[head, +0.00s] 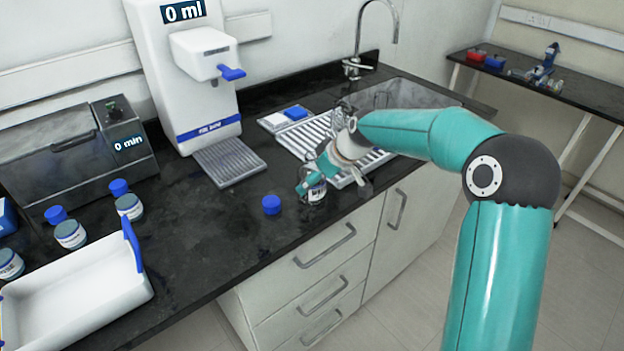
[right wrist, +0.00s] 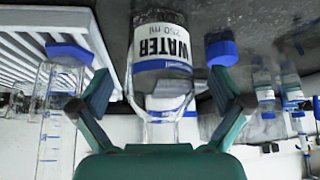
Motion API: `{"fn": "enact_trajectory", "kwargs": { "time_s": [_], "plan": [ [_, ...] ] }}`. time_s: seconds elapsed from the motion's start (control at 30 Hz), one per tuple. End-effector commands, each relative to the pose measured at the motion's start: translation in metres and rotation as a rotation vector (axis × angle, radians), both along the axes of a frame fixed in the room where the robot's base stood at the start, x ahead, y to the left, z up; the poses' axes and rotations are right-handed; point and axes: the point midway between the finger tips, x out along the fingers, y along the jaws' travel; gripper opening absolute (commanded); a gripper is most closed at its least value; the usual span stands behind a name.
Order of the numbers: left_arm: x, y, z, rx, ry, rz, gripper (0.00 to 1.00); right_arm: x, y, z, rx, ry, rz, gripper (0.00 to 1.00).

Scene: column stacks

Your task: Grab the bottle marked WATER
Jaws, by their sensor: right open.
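The bottle marked WATER (right wrist: 163,50) is clear glass with a white and blue label reading 250 ml, and appears upside down in the right wrist view. My right gripper (right wrist: 160,95) is open, with one finger on each side of the bottle and visible gaps between. In the head view the bottle (head: 316,191) stands near the counter's front edge, partly hidden by my right gripper (head: 322,178). A loose blue cap (head: 271,204) lies on the counter to the bottle's left; it also shows in the right wrist view (right wrist: 221,48). My left gripper is not in view.
A white dispenser (head: 195,90) reading 0 ml stands behind, with a grey grille (head: 229,165). A white tray (head: 75,290), several small bottles and blue caps are at left. A drying rack (head: 310,135) and sink lie behind my right gripper. The counter around the cap is clear.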

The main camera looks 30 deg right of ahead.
Motion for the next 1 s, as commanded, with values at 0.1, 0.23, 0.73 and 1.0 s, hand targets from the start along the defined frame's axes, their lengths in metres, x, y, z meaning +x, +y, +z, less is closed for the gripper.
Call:
{"fn": "enact_trajectory", "kwargs": {
  "time_s": [0.1, 0.23, 0.73, 1.0],
  "plan": [
    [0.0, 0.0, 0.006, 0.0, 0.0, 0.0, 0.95, 0.009, 0.003, -0.013, 0.001, 0.001, 0.001, 1.0],
    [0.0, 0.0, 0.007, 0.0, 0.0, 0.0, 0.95, 0.014, 0.004, -0.021, 0.0, -0.001, 0.0, 1.0],
    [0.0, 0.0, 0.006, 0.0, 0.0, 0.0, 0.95, 0.014, 0.004, -0.021, 0.0, -0.001, 0.0, 0.53],
    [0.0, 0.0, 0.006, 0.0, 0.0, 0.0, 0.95, 0.015, 0.004, -0.021, 0.0, -0.003, -0.001, 0.27]
  ]
}}
